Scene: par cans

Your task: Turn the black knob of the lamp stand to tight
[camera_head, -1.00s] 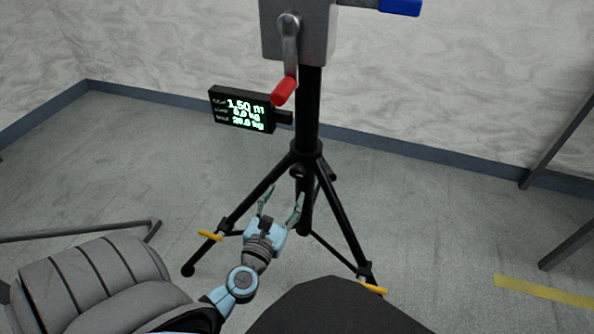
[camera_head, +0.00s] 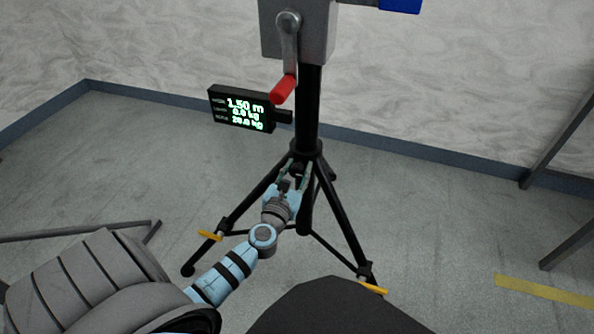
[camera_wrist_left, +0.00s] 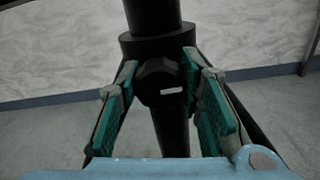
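The lamp stand (camera_head: 309,100) is a black tripod with a grey winch box near the top. Its black knob (camera_wrist_left: 162,84), with a white mark lying level across its face, sits just below the collar in the left wrist view. In the head view the knob (camera_head: 298,170) is small and partly hidden by my fingers. My left gripper (camera_head: 297,172) is at the knob, with its fingers apart. In the left wrist view its green-padded fingers (camera_wrist_left: 160,85) stand on either side of the knob, with a gap visible at least on the left. My right gripper is not in view.
A red-handled crank (camera_head: 284,89) hangs from the winch box above. A black display (camera_head: 240,107) reading 1.50 m sticks out left of the pole. Tripod legs spread on both sides, with yellow levers (camera_head: 210,236). Open floor lies to the right.

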